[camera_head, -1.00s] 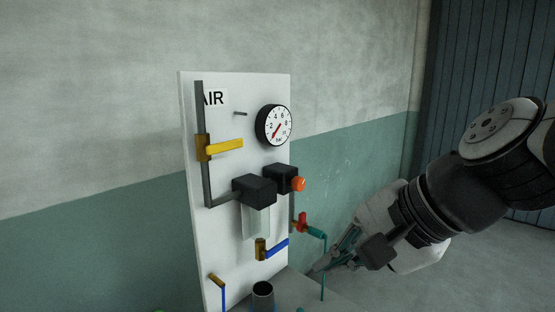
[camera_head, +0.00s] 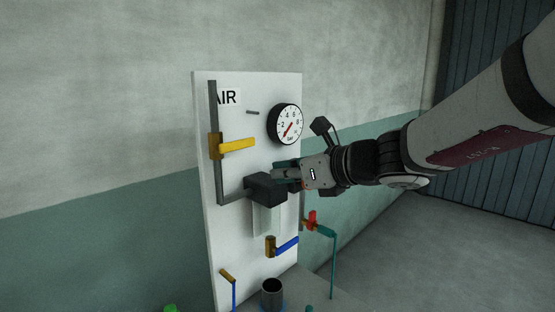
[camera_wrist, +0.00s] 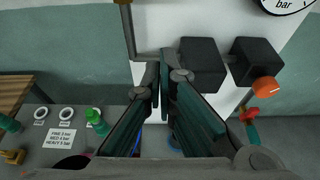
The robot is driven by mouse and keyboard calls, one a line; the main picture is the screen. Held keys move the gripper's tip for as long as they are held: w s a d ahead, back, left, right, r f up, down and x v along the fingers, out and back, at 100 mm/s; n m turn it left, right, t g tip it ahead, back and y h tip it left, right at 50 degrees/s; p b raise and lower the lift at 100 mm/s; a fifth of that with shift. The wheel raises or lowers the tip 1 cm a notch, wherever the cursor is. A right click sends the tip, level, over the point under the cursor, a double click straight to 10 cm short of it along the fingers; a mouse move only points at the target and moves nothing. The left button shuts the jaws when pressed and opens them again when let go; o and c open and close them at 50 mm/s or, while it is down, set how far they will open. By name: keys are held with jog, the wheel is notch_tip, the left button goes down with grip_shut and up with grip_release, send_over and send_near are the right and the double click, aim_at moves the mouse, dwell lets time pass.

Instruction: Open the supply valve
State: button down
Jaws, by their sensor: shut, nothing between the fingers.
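The white board (camera_head: 250,250) labelled AIR stands upright with a grey pipe on its left. A brass valve (camera_head: 215,146) sits on that vertical pipe. Its yellow lever (camera_head: 238,145) points right, across the pipe. My gripper (camera_head: 277,173) is to the lower right of the yellow lever, apart from it, in front of the black boxes. In the wrist view my gripper (camera_wrist: 161,82) has its fingers together with nothing between them. The black box (camera_wrist: 203,64) is just right of the fingertips there. The yellow lever is not in the wrist view.
A gauge (camera_head: 285,124) has its red needle pointing down-left. A blue lever (camera_head: 286,244) and red handle (camera_head: 312,220) sit lower. The orange knob (camera_wrist: 266,90) shows in the wrist view.

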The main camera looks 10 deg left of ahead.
aim_at(238, 145)
jog(key=w+a+p, duration=0.2)
jog(key=w+a, duration=0.3)
jog(key=a, duration=0.2)
jog(key=shift+w+a+r, duration=0.25)
jog(key=shift+w+r, duration=0.1)
jog(key=shift+r, duration=0.05)
dwell(0.3)
jog(key=shift+w, duration=0.15)
jog(key=shift+d+r+n, duration=0.1)
jog(key=shift+r+n, duration=0.05)
jog(key=shift+n, duration=0.15)
